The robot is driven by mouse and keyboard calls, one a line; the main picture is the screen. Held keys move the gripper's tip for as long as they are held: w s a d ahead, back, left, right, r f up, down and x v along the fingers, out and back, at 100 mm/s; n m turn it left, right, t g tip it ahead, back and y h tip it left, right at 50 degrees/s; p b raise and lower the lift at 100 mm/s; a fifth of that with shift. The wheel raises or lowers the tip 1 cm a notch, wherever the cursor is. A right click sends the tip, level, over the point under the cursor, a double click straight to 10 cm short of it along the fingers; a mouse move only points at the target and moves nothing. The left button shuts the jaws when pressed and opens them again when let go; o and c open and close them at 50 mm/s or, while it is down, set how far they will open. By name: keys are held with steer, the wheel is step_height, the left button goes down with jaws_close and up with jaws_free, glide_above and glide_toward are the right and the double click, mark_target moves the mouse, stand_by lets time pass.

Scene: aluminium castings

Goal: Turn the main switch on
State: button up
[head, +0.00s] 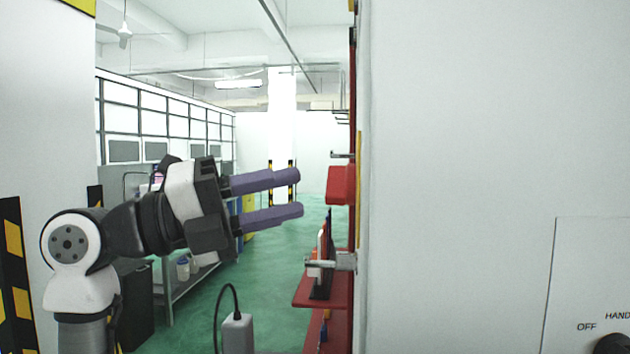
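A black knob (612,344) shows at the bottom right corner, cut off by the picture's edge. The labels "OFF" and "HAND" are printed near it on a light panel (590,270). I cannot tell whether this knob is the main switch, and its setting is not readable. My gripper (300,193) is left of the middle, its two purple fingers apart and pointing right. It is open and empty, well to the left of the knob and higher in the picture, touching nothing that I can see.
A large pale cabinet wall (455,150) fills the right side. Red shelving (322,290) with metal brackets stands along its left edge. A grey box with a black cable loop (237,334) is at the bottom. A workbench (180,285) stands behind my arm. Green floor (275,255) lies open beyond.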

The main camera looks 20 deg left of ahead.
mark_target(327, 187)
steer(key=shift+p+x, duration=0.3)
steer(key=shift+x, duration=1.95)
steer(key=shift+c, duration=0.2)
jaws_close()
